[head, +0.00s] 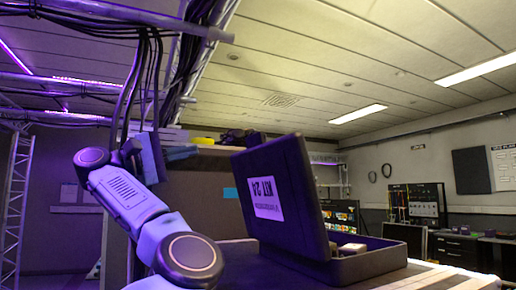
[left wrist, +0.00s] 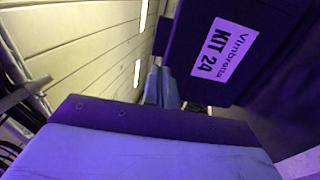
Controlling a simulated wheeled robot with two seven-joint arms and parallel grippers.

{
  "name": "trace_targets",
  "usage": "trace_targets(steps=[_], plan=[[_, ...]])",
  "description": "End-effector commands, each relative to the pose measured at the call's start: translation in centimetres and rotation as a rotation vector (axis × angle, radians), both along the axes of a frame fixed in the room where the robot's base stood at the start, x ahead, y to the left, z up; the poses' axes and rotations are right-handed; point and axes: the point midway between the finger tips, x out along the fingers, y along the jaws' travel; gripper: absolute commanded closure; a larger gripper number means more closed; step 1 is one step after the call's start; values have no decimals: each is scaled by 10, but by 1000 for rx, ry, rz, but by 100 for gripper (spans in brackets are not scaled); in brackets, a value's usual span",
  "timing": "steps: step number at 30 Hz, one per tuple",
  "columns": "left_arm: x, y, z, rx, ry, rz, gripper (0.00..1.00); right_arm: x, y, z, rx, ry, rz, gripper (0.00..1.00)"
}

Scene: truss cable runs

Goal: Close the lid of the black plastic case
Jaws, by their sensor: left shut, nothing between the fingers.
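The black plastic case (head: 368,264) sits on a table at the lower middle of the head view. Its lid (head: 290,174) stands up, leaning back slightly past upright, with a white "KIT 24" label on its outer face. Small light-coloured items show inside the base. The lid also fills the upper right of the left wrist view (left wrist: 212,82), label toward the camera. My left gripper (head: 190,152) is shut and empty, raised left of the lid and apart from it in the head view. Its fingers (left wrist: 162,82) show beside the lid in the left wrist view. My right gripper is not in view.
A metal truss (head: 190,60) with hanging black cables (head: 140,90) runs overhead at the left, close to my left arm. A workbench (head: 465,250) stands at the far right. Space above the case is clear.

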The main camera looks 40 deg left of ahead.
Motion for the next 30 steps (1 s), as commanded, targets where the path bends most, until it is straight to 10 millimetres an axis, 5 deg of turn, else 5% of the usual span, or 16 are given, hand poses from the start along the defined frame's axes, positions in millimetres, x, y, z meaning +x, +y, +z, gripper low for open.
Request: trace_targets(steps=[14,30], plan=[[36,-20,16,3,1,-12,100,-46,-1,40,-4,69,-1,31],[120,-56,36,3,2,-7,100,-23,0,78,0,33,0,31]])
